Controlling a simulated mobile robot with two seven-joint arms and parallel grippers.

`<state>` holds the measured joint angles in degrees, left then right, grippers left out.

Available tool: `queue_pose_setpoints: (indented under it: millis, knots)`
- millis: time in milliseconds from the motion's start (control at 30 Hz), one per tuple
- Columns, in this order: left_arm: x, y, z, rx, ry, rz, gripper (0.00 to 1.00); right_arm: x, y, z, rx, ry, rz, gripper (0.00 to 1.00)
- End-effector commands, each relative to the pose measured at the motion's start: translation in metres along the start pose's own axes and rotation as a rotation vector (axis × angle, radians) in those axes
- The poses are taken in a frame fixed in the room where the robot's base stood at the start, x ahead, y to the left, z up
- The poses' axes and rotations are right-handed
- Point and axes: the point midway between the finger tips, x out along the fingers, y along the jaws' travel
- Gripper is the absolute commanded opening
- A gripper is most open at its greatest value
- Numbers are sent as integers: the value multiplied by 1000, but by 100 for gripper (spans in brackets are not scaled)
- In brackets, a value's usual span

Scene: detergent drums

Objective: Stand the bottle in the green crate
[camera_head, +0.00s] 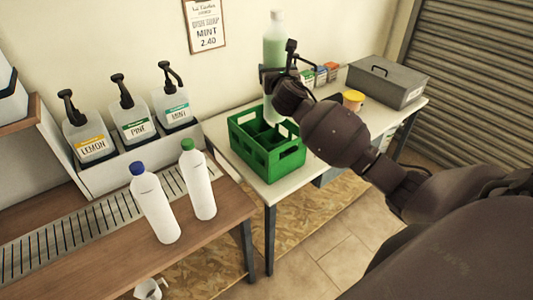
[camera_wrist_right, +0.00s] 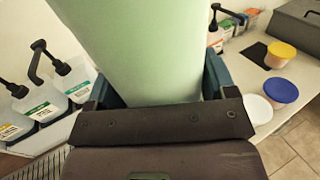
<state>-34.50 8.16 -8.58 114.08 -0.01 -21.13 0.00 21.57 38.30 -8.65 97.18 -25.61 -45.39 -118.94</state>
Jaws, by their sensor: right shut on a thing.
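A clear bottle of pale green liquid (camera_head: 274,45) is upright in my right gripper (camera_head: 272,80), which is shut around its body. In the right wrist view the bottle (camera_wrist_right: 140,45) fills the top middle, between the two fingers. The green crate (camera_head: 245,144), with dividers inside, stands on the white table. The bottle's lower end shows below the gripper, in front of or over the crate's back right part. I cannot tell whether its base is above the rim or inside. My left gripper is not in view.
Two white bottles, blue-capped (camera_head: 154,205) and green-capped (camera_head: 198,182), stand on the wooden counter (camera_head: 95,270). Pump jugs (camera_head: 133,122) stand behind them. A grey metal box (camera_head: 385,83) and a yellow-lidded tub (camera_head: 353,98) are on the white table's right part.

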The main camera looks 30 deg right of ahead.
Motion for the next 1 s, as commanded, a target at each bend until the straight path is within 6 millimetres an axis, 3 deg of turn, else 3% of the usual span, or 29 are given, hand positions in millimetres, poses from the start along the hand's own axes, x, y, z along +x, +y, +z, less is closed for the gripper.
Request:
queue_pose_setpoints:
  millis: [33, 200, 400, 567, 1000]
  knots:
    - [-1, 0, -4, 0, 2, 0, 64, 6, -5, 14, 0, -9, -11, 6]
    - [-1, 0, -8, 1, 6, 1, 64, 18, -16, 28, 0, -7, -37, 6]
    - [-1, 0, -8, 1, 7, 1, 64, 21, -19, 27, 1, -5, -44, 6]
    - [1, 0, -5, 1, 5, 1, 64, 20, -18, 5, 2, -1, -43, 6]
    - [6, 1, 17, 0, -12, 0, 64, 20, -18, -76, 2, -2, -44, 6]
